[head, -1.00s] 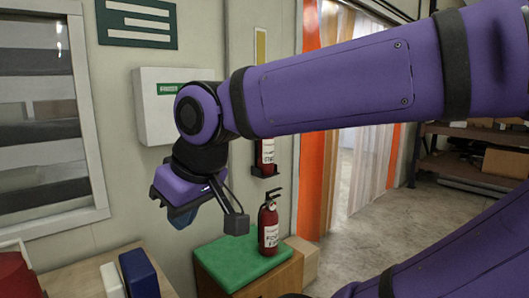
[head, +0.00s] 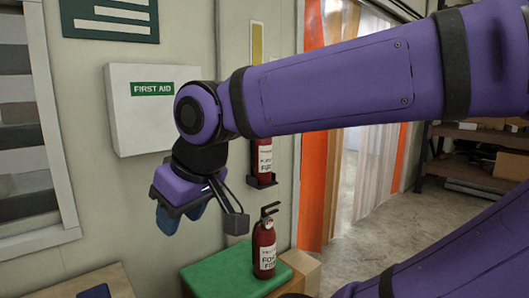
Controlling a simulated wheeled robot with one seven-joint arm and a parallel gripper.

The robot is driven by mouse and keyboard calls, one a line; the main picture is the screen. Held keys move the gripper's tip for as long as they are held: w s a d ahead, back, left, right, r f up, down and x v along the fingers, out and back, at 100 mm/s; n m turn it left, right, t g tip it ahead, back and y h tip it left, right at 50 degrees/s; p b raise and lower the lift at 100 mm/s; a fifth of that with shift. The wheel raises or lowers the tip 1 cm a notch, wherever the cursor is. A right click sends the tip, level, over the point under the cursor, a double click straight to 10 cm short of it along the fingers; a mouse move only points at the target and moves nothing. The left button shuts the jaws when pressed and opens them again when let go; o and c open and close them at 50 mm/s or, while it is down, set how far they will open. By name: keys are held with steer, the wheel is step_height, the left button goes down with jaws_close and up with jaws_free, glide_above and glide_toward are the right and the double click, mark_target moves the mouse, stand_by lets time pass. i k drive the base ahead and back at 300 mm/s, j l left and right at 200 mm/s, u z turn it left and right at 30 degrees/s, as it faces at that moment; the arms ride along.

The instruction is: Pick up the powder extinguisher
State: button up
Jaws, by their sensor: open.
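A red extinguisher (head: 264,161) hangs in a dark bracket on the wall; its top is hidden behind my arm, and its small label is hard to read. A second red extinguisher (head: 264,249), with a black handle and a label that seems to read "FOAM", stands upright on a green-topped stand. My gripper (head: 202,222) is open and empty, pointing down in front of the wall. In the picture it is left of and below the wall extinguisher, and left of the standing one's top, touching neither.
A white first aid box (head: 152,132) is on the wall behind my arm. The green top (head: 215,279) lies below my gripper, with a cardboard box (head: 303,268) beside it. A wooden surface (head: 105,283) is at lower left. Open floor (head: 375,215) lies beyond the strip curtain.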

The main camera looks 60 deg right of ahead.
mark_target(261, 148)
steer(key=l, duration=1.4)
steer(key=k+l+u, duration=0.1)
steer(key=l, duration=1.3)
